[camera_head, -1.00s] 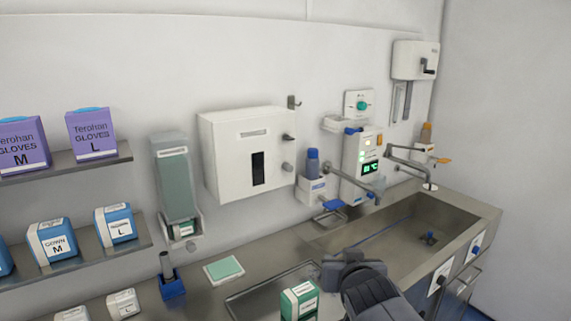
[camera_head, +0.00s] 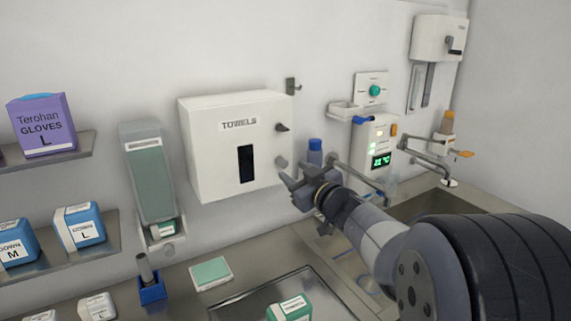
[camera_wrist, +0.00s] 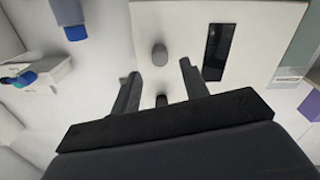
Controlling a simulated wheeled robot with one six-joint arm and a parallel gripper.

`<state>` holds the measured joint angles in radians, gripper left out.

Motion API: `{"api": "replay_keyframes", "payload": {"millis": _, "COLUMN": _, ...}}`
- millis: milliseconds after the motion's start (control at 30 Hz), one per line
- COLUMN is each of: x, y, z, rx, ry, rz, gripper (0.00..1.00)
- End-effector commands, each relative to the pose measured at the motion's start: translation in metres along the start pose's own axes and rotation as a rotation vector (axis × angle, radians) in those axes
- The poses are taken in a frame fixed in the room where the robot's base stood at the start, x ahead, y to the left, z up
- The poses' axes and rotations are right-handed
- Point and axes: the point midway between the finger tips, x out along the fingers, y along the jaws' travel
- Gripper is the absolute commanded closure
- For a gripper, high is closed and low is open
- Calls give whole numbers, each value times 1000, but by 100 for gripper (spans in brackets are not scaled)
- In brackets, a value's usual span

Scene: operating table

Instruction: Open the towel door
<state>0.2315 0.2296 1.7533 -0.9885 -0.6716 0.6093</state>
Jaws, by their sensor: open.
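The white towel box (camera_head: 215,157), labelled TOWELS, hangs on the wall with a dark slot in its front. Its door looks closed. At its right edge are a dark upper knob (camera_head: 282,128) and a grey lower knob (camera_head: 281,161). My gripper (camera_head: 289,177) is open and empty, just in front of the box's lower right corner. In the wrist view, turned upside down, the box front (camera_wrist: 265,35) fills the upper right. The lower knob (camera_wrist: 160,55) shows ahead of the spread fingers (camera_wrist: 158,72), and the other knob (camera_wrist: 162,100) shows between them. I see no contact.
A blue-capped bottle (camera_head: 315,150) stands close to the right of the box. Below is a steel counter with a tray (camera_head: 240,308). A faucet (camera_head: 362,180) and the sink lie to the right.

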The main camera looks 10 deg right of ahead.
Motion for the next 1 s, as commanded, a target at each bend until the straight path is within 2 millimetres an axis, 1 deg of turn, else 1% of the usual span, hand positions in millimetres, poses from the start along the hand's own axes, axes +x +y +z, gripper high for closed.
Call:
{"api": "replay_keyframes", "payload": {"millis": 33, "x": 10, "y": 0, "z": -1, "rx": 1, "ry": 0, "rz": -3, "gripper": 57}}
{"api": "replay_keyframes", "payload": {"millis": 100, "x": 22, "y": 0, "z": -1, "rx": 1, "ry": -1, "rz": -2, "gripper": 57}}
{"api": "replay_keyframes", "payload": {"millis": 300, "x": 46, "y": 0, "z": -1, "rx": 1, "ry": 0, "rz": 0, "gripper": 57}}
{"api": "replay_keyframes", "payload": {"millis": 467, "x": 53, "y": 0, "z": 0, "rx": 0, "ry": -1, "rz": 1, "gripper": 57}}
{"api": "replay_keyframes", "payload": {"millis": 733, "x": 54, "y": 0, "z": 0, "rx": 0, "ry": 0, "rz": 1, "gripper": 57}}
{"api": "replay_keyframes", "payload": {"millis": 1000, "x": 54, "y": 0, "z": 0, "rx": 0, "ry": 0, "rz": 1, "gripper": 79}}
